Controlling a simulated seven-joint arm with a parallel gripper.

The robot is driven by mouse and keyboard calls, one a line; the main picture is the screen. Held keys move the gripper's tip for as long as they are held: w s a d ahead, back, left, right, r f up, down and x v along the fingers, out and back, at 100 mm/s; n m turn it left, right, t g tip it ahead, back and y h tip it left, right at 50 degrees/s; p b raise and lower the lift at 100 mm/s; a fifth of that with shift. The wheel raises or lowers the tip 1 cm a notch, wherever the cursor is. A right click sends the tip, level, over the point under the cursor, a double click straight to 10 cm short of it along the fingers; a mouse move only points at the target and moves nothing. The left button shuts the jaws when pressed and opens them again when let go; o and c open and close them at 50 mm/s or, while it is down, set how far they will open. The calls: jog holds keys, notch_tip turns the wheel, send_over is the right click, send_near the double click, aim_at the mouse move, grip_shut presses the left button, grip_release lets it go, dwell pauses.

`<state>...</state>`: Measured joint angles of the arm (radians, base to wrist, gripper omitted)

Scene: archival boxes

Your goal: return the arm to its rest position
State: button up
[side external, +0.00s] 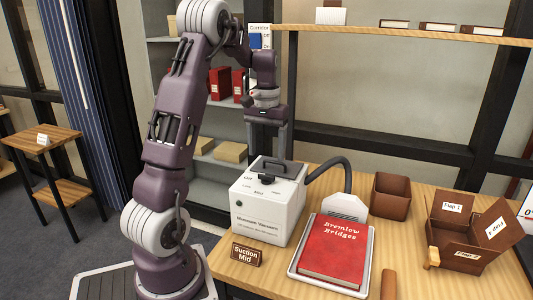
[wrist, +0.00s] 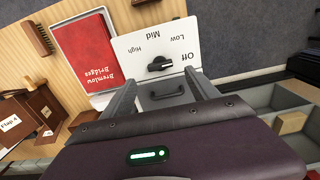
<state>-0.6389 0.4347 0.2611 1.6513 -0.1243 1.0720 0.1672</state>
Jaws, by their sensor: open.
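My gripper (side external: 266,120) hangs above the white vacuum box, apart from it, with its fingers pointing down. The white vacuum box (side external: 262,226) stands on the table, with a dark carry handle and a black dial knob (wrist: 160,64) on top. The dial is marked Off, Low, Mid and High. I cannot tell surely which mark the knob points at. My arm is raised and bent over at the top.
A red book (side external: 335,250) lies on a white tray (side external: 296,272), beside the hose (side external: 335,163). A brown box (side external: 391,195) and an open box with labelled flaps (side external: 462,245) stand at right. A "Suction Mid" sign (side external: 247,255) is in front. Shelves (side external: 215,180) stand behind my arm.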

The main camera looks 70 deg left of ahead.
jog(key=s+d+r+m+t, duration=0.1)
jog(key=d+r+m, duration=0.1)
jog(key=d+r, duration=0.35)
jog(key=d+r+m+t, duration=0.1)
jog(key=d+r, duration=0.1)
jog(key=d, duration=0.6)
jog(key=s+d+m+t, duration=0.3)
jog(key=s+d+m, duration=0.2)
jog(key=s+d, duration=0.9)
jog(key=d, duration=0.3)
jog(key=shift+s+m+t, duration=0.3)
jog(key=shift+s+m, duration=0.05)
jog(key=shift+m, duration=0.05)
